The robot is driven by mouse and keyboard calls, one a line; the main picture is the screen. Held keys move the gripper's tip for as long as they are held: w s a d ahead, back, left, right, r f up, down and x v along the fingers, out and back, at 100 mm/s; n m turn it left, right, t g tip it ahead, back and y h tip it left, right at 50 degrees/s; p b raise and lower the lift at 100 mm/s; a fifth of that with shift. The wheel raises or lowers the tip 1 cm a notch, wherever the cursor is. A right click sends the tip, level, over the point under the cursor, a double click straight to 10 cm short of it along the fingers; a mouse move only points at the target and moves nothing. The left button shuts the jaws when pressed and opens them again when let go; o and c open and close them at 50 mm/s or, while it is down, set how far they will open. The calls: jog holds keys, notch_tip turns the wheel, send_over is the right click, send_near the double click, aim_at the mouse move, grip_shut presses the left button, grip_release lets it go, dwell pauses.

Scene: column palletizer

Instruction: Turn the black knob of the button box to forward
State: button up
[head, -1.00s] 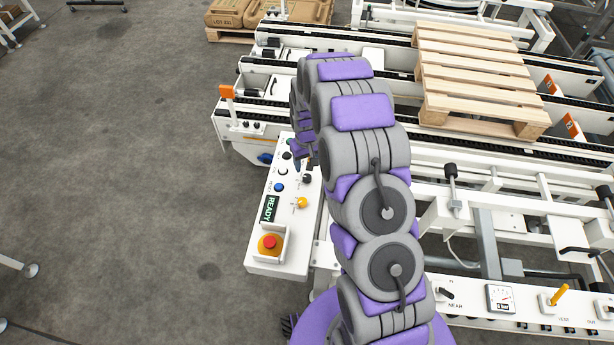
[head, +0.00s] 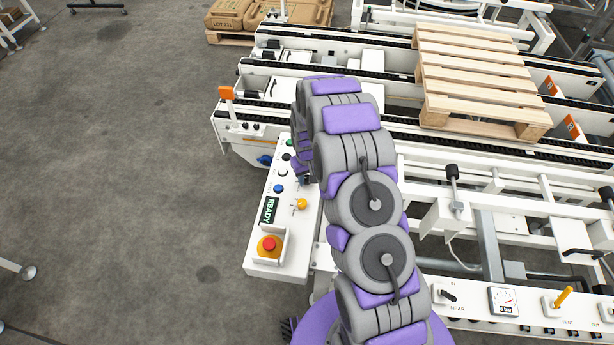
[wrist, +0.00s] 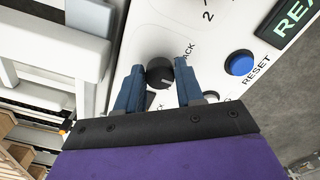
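The white button box (head: 290,240) stands left of my arm in the head view. In the wrist view its black knob (wrist: 159,71) sits on the white panel, with part of a label ending in "ACK" beside it. My gripper (wrist: 160,66) is open, with one blue finger on each side of the knob. A small gap shows on both sides, so it is not clamped. In the head view my arm and gripper mostly cover the knob.
Near the knob are a blue RESET button (wrist: 241,63) and a READY display (head: 269,209). A yellow switch (head: 301,204) and a red emergency stop (head: 269,244) are also on the box. A conveyor with a wooden pallet (head: 480,85) lies beyond.

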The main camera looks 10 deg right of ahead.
jog(key=c, duration=0.6)
jog(key=shift+m, duration=0.3)
jog(key=m+p, duration=0.2)
jog(key=m, duration=0.1)
jog(key=shift+r+m+p, duration=0.1)
jog(key=shift+m+p, duration=0.2)
jog(key=m+p, duration=0.1)
jog(key=m, duration=0.3)
jog(key=shift+m, duration=0.3)
jog(key=o, duration=1)
jog(key=shift+a, duration=0.1)
jog(key=shift+o, duration=0.2)
